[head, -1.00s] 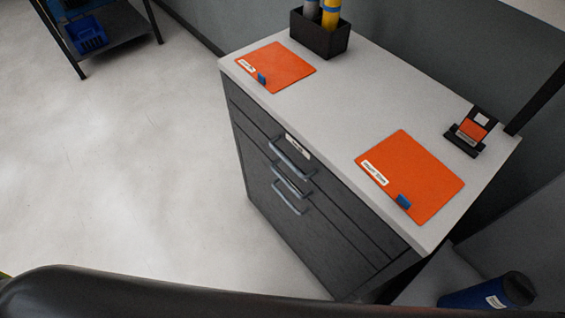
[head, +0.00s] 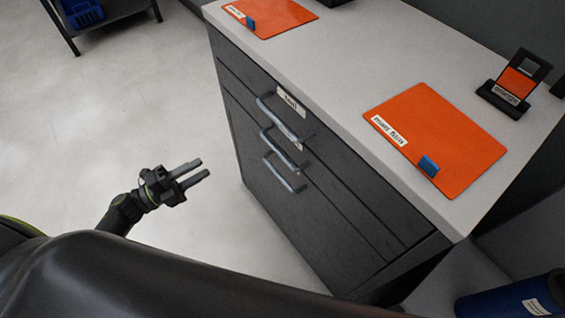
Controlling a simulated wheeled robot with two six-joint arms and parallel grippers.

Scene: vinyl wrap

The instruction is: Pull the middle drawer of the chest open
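The dark grey chest (head: 345,235) with a light top stands right of centre in the head view. Its front has three bar handles, one above another: the top handle (head: 282,117), the middle handle (head: 280,144) and the bottom handle (head: 283,173). The drawers all look shut. My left gripper (head: 200,172) is out over the floor, left of the chest front and apart from the handles. Its two fingers point toward the handles with a gap between them, and nothing is in it. My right gripper is not in view.
Two orange sheets, one near (head: 436,138) and one far (head: 270,14), lie on the chest top with a small black holder (head: 515,84). A blue cylinder (head: 512,297) is at the lower right. A shelf with a blue bin (head: 82,12) stands at the far left. The floor (head: 130,110) left of the chest is clear.

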